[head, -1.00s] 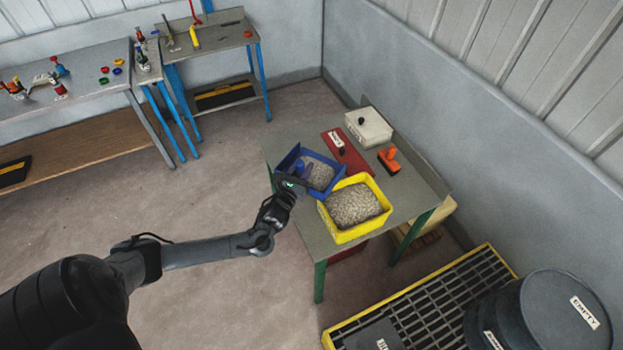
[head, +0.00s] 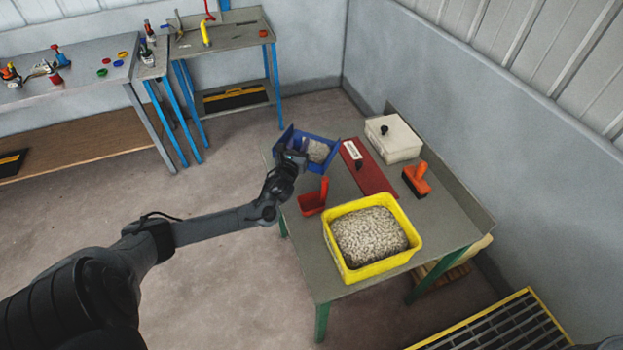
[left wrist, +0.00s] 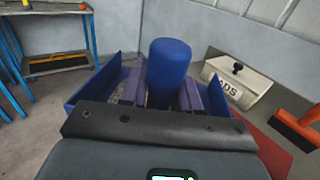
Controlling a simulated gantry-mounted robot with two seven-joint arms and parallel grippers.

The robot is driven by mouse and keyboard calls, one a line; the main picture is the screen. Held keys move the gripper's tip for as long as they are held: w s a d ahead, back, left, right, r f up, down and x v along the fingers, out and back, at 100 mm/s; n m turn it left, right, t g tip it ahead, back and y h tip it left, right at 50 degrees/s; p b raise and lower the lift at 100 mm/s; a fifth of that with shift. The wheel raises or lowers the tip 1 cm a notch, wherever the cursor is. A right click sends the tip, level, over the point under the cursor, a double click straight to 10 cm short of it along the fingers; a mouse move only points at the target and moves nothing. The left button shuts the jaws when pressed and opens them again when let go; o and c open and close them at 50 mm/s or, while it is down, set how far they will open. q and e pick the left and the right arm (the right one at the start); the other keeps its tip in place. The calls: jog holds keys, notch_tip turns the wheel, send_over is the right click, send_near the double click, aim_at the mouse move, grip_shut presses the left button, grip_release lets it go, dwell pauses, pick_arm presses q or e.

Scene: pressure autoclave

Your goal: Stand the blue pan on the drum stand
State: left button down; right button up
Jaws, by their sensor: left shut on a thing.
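The blue pan (head: 324,137) is over the far left corner of the green-legged table in the head view. It holds grey granules. My left gripper (head: 293,161) is shut on its handle. In the left wrist view the round blue handle (left wrist: 169,68) stands between the two fingers, with the pan's wall (left wrist: 88,90) beyond. The wrist hides much of the pan, and I cannot tell its height over the table. A yellow-edged grating (head: 500,322) is at the lower right; I cannot tell whether it is the drum stand. My right gripper is not in view.
On the table stand a yellow tray of granules (head: 414,235), a red scoop (head: 312,202), a red board (head: 366,169), a white box (head: 394,142) and an orange-handled brush (head: 417,180). Workbenches (head: 75,75) line the far left. Open floor lies left of the table.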

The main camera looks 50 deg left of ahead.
pick_arm(q)
notch_tip(320, 180, down, 5)
jog(key=shift+d+r+b, duration=0.15)
jog(key=shift+b, duration=0.3)
jog(key=shift+f+b, duration=0.7)
jog(key=shift+f, duration=1.6)
jog(key=shift+f, duration=0.1)
jog(key=c, duration=0.8)
grip_release()
jog(key=shift+s+d, duration=0.1)
jog(key=shift+s, duration=0.1)
jog(key=shift+o, duration=0.3)
jog(key=p+v, duration=0.3)
jog(key=v, duration=0.8)
jog(key=shift+s+d, duration=0.15)
jog(key=shift+s, duration=0.1)
